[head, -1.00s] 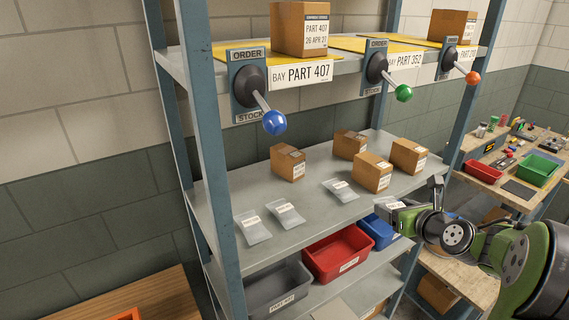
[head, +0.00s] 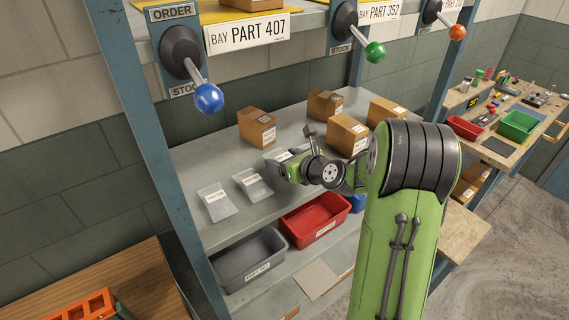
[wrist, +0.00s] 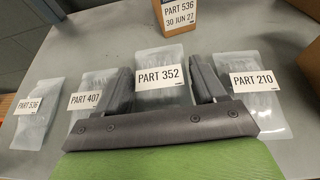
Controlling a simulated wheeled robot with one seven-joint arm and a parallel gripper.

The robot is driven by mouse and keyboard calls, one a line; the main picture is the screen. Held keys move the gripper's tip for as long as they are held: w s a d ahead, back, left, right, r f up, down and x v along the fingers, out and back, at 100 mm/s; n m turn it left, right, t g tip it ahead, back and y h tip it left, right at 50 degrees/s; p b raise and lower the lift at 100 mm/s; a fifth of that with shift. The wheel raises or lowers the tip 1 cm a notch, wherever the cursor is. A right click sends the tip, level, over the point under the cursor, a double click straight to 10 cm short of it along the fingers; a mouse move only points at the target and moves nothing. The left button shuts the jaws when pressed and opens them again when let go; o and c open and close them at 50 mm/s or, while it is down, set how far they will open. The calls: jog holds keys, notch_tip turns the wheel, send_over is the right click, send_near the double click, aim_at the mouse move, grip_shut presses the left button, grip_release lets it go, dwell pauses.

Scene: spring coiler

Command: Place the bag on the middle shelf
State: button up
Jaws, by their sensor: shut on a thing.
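My gripper (wrist: 163,85) is shut on the clear bag labelled PART 352 (wrist: 160,95), which sits between its two dark fingers. In the head view my gripper (head: 292,158) is over the middle shelf (head: 205,160), and a pale label of the held bag (head: 283,155) shows beside it. I cannot tell whether the bag touches the shelf. The PART 407 bag (wrist: 88,100) lies just left of the fingers and the PART 536 bag (wrist: 35,115) farther left. The PART 210 bag (wrist: 258,102) lies just right; my wrist hides it in the head view.
A box labelled PART 536 (wrist: 175,18) stands behind the bags, with several boxes (head: 256,128) along the shelf back. Grey (head: 250,262) and red (head: 316,218) bins sit below. Levers with blue (head: 208,98) and green (head: 375,52) knobs hang from the upper shelf.

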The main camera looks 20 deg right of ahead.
jog(key=shift+f, duration=1.2)
jog(key=o, duration=1.1)
jog(key=shift+o, duration=0.2)
jog(key=shift+r, duration=0.1)
jog(key=b+v, duration=0.1)
jog(key=v, duration=1.1)
jog(key=s+a+n+g, duration=0.35)
jog(key=a+n, duration=0.35)
jog(key=n, duration=0.3)
jog(key=s+a+n+g, duration=0.2)
jog(key=s+a+n, duration=0.35)
jog(key=n, duration=0.35)
jog(key=s+r+n+g+h, duration=0.1)
jog(key=s+n+g+h, duration=0.1)
jog(key=s+n, duration=1.1)
jog(key=shift+a+r+n+h, duration=0.2)
jog(key=shift+r+n+h, duration=0.25)
jog(key=shift+n, duration=0.25)
